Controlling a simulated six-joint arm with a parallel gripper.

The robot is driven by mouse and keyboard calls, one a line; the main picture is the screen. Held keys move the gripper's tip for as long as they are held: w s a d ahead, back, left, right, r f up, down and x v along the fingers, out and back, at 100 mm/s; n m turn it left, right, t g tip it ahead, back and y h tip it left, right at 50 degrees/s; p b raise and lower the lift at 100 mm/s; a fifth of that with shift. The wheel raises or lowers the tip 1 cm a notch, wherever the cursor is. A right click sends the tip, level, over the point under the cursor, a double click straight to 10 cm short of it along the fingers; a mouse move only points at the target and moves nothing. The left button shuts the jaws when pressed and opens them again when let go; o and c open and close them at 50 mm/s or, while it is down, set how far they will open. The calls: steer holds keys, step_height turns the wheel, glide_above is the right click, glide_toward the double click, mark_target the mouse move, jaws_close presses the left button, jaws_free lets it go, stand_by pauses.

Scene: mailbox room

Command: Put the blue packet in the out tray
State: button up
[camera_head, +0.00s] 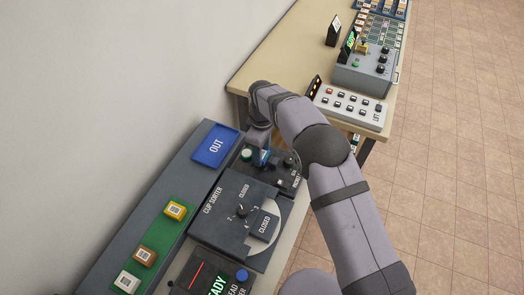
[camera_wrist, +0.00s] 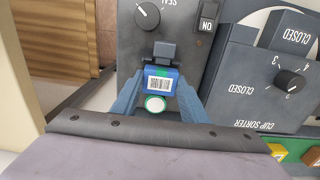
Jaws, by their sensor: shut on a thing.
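The blue packet (camera_wrist: 160,72) is a small block with a white barcode label and a green mark, seen in the wrist view between my fingers. My gripper (camera_wrist: 161,86) is shut on it, one blue finger at each side. A dark holder on the panel meets its far edge; I cannot tell whether the packet is still seated there. In the head view, my gripper (camera_head: 262,157) and the packet are small and partly hidden by my wrist. The blue out tray (camera_head: 215,147), marked OUT, lies left of my gripper, with no packet visible on it.
A cup sorter (camera_head: 240,212) with a knob and closed covers stands just in front. A green strip (camera_head: 160,236) holds yellow, brown and white packets at left. A white round button (camera_wrist: 155,104) is close to my fingers. A beige table (camera_head: 285,50) with control boxes stands behind.

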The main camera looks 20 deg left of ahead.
steer(key=shift+f+b, duration=0.55)
steer(key=shift+f, duration=0.35)
steer(key=o, duration=1.2)
steer(key=shift+o, duration=1.3)
steer(key=shift+r, duration=0.15)
steer(key=shift+r+p, duration=1.95)
steer(key=shift+r, duration=0.95)
